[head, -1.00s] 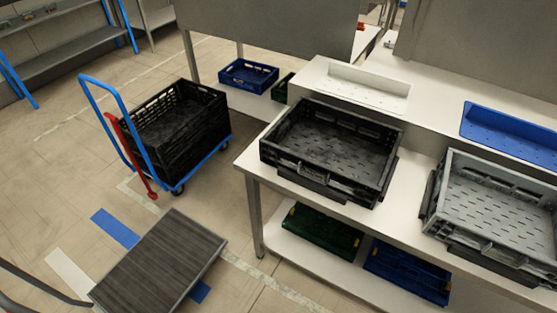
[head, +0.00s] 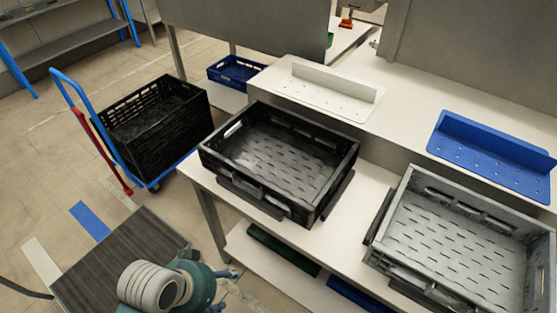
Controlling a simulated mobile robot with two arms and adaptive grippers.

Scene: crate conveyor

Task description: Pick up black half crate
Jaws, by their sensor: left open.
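The black half crate (head: 240,189) sits upright and empty on the near white table, in the middle of the head view. Its slotted floor and low walls show. A dark base shows under its near side. My left gripper (head: 228,273) is at the bottom, below and to the left of the crate, apart from it. It is open and holds nothing; its fingers show only small beside the teal and white wrist. My right gripper is out of view.
A grey crate (head: 378,235) stands on the table to the right. A blue perforated tray (head: 490,150) and a white one (head: 325,95) are behind. Black crates (head: 160,140) sit on a blue trolley at left. Green (head: 283,251) and blue crates lie on the lower shelf.

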